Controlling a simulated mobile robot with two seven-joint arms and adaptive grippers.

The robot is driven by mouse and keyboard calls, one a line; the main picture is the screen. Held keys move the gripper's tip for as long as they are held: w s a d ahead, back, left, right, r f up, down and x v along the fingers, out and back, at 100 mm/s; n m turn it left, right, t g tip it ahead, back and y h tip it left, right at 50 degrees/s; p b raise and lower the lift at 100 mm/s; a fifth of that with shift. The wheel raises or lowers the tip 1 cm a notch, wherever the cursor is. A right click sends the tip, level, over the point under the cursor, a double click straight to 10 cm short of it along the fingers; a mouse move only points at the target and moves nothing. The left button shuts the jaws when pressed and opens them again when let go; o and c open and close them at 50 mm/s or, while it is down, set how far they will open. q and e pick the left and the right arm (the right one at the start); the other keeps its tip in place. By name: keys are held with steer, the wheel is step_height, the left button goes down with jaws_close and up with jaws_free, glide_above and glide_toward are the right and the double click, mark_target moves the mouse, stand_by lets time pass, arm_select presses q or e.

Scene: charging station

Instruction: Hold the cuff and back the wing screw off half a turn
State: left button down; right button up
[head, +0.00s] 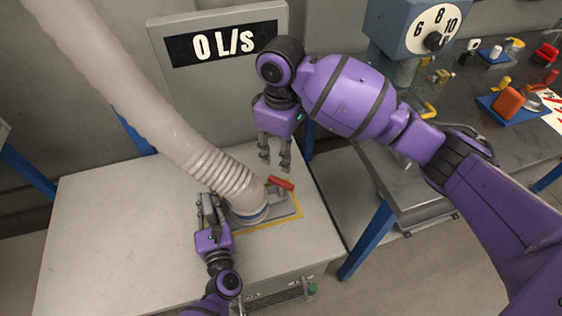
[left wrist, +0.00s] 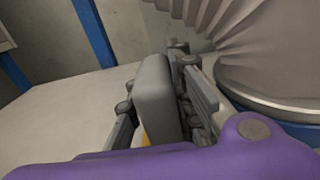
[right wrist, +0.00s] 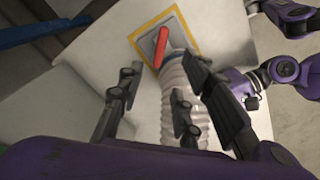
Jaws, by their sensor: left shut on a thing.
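The ribbed hose's cuff (head: 250,214), with a blue ring at its foot, stands on a grey plate inside a yellow outline on the bench. The red-handled wing screw (head: 281,183) is just right of the cuff; its red handle also shows in the right wrist view (right wrist: 162,46). My left gripper (head: 209,202) is at the cuff's left side, shut on a grey tab (left wrist: 152,98). How the tab joins the cuff is hidden. My right gripper (head: 275,162) points down, open and empty, above and apart from the red handle; its spread fingers show in the right wrist view (right wrist: 155,105).
The pale hose (head: 130,90) rises to the upper left. A display (head: 222,45) reading 0 L/s stands behind the bench (head: 110,230). A dark table (head: 450,150) with a dial box (head: 415,30) and several small items is at the right. The bench's left side is clear.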

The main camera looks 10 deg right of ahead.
mark_target(281, 181)
steer(key=shift+r, duration=0.4)
step_height(281, 181, down, 12)
steer(key=shift+f, duration=0.1)
stand_by(0.6)
steer(key=shift+c, duration=0.5)
jaws_close()
